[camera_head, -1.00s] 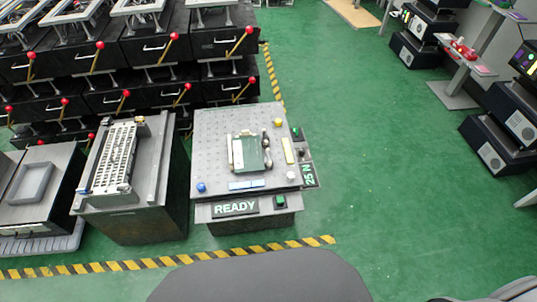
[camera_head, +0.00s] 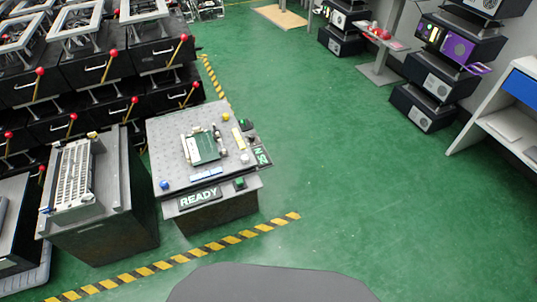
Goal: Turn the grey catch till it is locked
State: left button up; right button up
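A grey perforated bench top (camera_head: 165,140) stands left of the middle. On it a green board (camera_head: 206,147) sits in a small light-coloured fixture (camera_head: 187,150), with dark-ended parts (camera_head: 217,131) at its right side. I cannot make out for sure which part is the grey catch, or its position. A "READY" sign (camera_head: 198,198) is on the bench's front, beside a green button (camera_head: 240,183). Neither of my grippers is in view.
A grey cabinet with a slotted rack (camera_head: 72,178) stands left of the bench. Black units with red-knobbed levers (camera_head: 112,53) fill the back left. Dark stacked boxes (camera_head: 425,106) and a white shelf (camera_head: 490,118) stand right. Yellow-black floor tape (camera_head: 230,240) runs in front; green floor is clear at right.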

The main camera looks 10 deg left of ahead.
aim_at(223, 149)
jog(key=z, duration=0.75)
jog(key=i, duration=1.3)
jog(key=u, duration=0.5)
